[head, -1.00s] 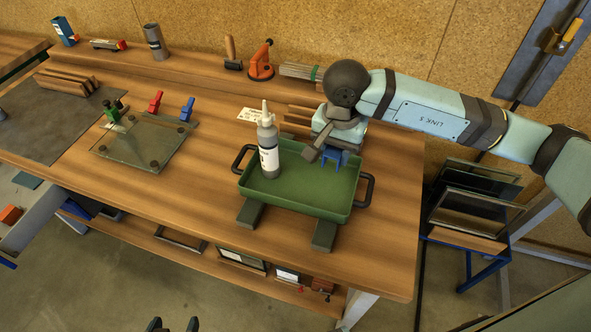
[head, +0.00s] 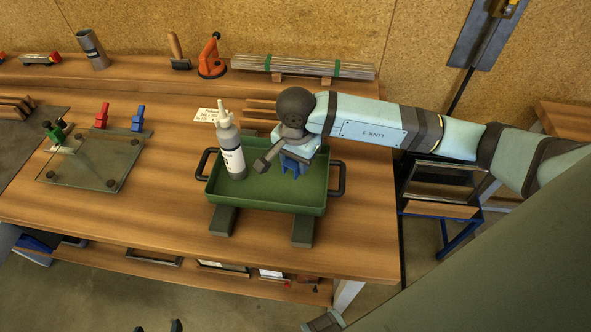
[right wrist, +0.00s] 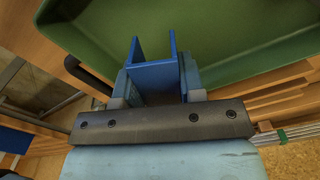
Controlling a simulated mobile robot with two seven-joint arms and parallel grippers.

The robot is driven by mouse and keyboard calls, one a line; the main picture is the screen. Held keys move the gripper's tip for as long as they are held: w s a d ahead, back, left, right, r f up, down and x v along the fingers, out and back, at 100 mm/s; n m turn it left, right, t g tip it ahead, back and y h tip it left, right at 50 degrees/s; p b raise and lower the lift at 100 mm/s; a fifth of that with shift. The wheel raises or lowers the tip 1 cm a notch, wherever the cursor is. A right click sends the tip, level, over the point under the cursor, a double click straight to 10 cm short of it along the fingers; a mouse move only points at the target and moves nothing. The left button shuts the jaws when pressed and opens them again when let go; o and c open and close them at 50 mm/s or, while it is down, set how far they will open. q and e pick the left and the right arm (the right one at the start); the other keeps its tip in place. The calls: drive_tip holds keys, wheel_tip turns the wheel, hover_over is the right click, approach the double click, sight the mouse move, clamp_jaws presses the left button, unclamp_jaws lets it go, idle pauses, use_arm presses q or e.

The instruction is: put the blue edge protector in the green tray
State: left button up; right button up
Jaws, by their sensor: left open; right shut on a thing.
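The green tray (head: 265,203) rests on two dark supports on the workbench, with black handles at its ends. A white and grey bottle (head: 231,155) stands in its left part. My right gripper (head: 293,157) is shut on the blue edge protector (head: 290,167) over the tray's back right part. In the right wrist view the edge protector (right wrist: 155,72) is a U-shaped channel between the fingers, with the tray's green floor (right wrist: 235,30) beyond it. I cannot tell whether it touches the tray. My left gripper (head: 158,327) shows only open fingertips at the bottom edge.
A glass pane (head: 97,165) with red, blue and green clamps lies left of the tray. A bundle of strips (head: 300,67) and an orange suction tool (head: 212,57) are at the back. Bare bench lies in front of the pane.

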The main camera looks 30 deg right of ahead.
sight(296, 173)
wheel_tip(296, 173, down, 5)
drive_tip(key=shift+r, duration=0.2)
drive_tip(key=shift+f, duration=0.2)
drive_tip(key=o, duration=0.9)
